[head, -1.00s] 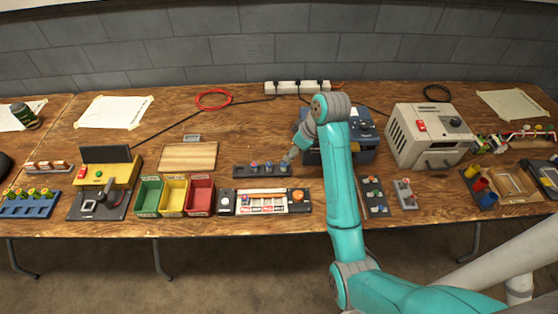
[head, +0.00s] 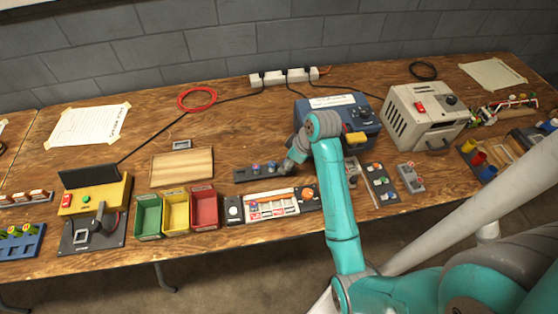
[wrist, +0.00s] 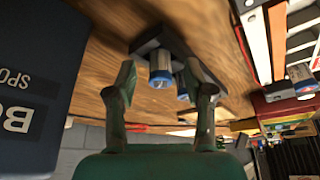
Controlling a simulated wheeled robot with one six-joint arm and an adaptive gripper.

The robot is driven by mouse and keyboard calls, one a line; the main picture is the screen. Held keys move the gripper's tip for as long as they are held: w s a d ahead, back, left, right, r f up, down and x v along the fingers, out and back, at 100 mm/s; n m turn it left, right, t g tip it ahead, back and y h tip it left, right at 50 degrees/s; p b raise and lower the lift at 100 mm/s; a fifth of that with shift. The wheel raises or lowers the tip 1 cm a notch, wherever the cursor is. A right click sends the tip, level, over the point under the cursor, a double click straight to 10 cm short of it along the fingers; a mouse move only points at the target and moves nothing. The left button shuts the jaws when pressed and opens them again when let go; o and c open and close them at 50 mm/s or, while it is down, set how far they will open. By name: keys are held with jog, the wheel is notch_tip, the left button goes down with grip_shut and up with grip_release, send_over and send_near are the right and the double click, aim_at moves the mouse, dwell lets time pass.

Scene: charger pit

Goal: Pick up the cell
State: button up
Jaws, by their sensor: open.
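A dark rack (head: 243,176) holds small upright cells in a row on the bench. My gripper (head: 291,165) is low at the rack's right end and hides that end. In the wrist view my gripper (wrist: 159,66) is open, with a finger on each side of a grey cell with a blue end (wrist: 160,78). The cell stands in the rack (wrist: 148,44) and shows no clear contact with the fingers. Another blue-ended cell (wrist: 183,93) is behind, partly hidden by the right finger.
A blue box (head: 365,115) stands close behind and right of my gripper; its dark wall (wrist: 40,70) fills the wrist view's left side. A tray with white and red strips (head: 270,204) lies in front of the rack. Green, yellow and red bins (head: 205,211) stand left.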

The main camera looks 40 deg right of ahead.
grip_shut()
jog(key=shift+r, duration=0.1)
dwell(0.3)
